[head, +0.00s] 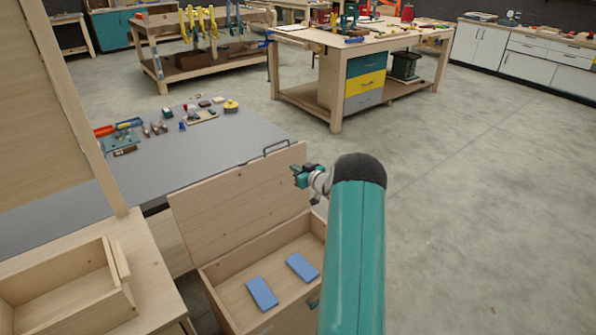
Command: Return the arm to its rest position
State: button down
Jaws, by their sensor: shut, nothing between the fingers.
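My arm (357,250) rises from the bottom of the head view, a teal link with a black rounded joint at its top. My gripper (298,174) is small at the far end, pointing left beside the raised wooden lid (235,205). The gripper is shut with nothing in it. It appears in front of the lid's upper right corner; I cannot tell whether they touch. Part of the arm behind the black joint is hidden.
Below the gripper, an open wooden box (240,293) holds two blue blocks (262,293). A grey table (220,150) with small tools lies left. Workbenches (340,45) stand behind. The floor (480,200) at right is clear.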

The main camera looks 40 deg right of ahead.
jog(key=shift+s+a, duration=0.1)
jog(key=shift+s, duration=0.25)
jog(key=w+a+r+g+h, duration=0.2)
jog(key=a+r+g+h, duration=0.1)
jog(key=a+r, duration=1.4)
jog(key=s+a+r+g, duration=0.3)
jog(key=s+a+r, duration=0.6)
jog(key=a, duration=0.4)
jog(key=s+a+f+g+y, duration=0.1)
jog(key=s+a+g+y, duration=0.1)
jog(key=s+a, duration=0.8)
jog(key=s+a+f+n+g+y, duration=0.1)
jog(key=s+a+f+g+y, duration=0.1)
jog(key=s+a, duration=0.8)
jog(key=s, duration=0.7)
jog(key=shift+a+y, duration=0.15)
jog(key=shift+y, duration=0.15)
jog(key=shift+d, duration=0.2)
